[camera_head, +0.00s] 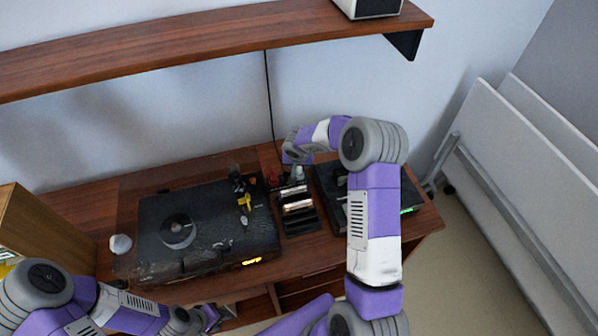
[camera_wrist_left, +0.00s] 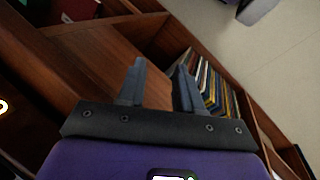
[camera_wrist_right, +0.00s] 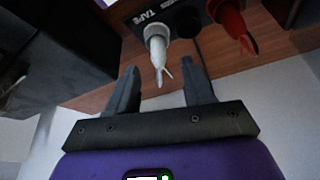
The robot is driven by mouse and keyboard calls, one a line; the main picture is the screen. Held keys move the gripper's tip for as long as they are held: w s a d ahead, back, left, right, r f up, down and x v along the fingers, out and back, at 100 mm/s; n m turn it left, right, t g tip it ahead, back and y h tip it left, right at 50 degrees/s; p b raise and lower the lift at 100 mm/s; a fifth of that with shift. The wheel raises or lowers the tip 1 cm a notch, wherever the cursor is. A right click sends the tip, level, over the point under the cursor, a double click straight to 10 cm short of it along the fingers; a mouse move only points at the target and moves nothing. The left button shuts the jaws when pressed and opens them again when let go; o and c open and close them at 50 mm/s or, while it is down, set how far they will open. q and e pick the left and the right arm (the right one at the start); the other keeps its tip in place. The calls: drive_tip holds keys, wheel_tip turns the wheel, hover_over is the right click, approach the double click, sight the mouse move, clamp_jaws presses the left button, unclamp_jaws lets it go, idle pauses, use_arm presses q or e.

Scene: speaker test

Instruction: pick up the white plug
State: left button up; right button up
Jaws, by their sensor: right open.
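The white plug (camera_wrist_right: 157,42) sits in a dark panel marked TAPE, with its thin tip pointing toward my right gripper in the right wrist view. My right gripper (camera_wrist_right: 158,78) is open, and the plug's tip shows between its fingertips. The fingers are not closed on it. In the head view my right gripper (camera_head: 294,172) is behind the table's gear, near the wall, and the plug is too small to make out clearly. My left gripper (camera_wrist_left: 158,68) is open and empty, in front of the cabinet shelves.
A red plug (camera_wrist_right: 230,20) sits to the right of the white one. A turntable (camera_head: 205,232) is at left on the wooden cabinet, with a black device (camera_head: 332,195) at right. A wooden shelf (camera_head: 200,42) runs above. Records (camera_wrist_left: 212,88) stand in the cabinet.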

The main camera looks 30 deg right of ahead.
sight(299, 168)
drive_tip(key=x, duration=0.4)
drive_tip(key=shift+d+f, duration=0.1)
drive_tip(key=shift+f, duration=0.05)
drive_tip(key=shift+c, duration=0.5)
clamp_jaws()
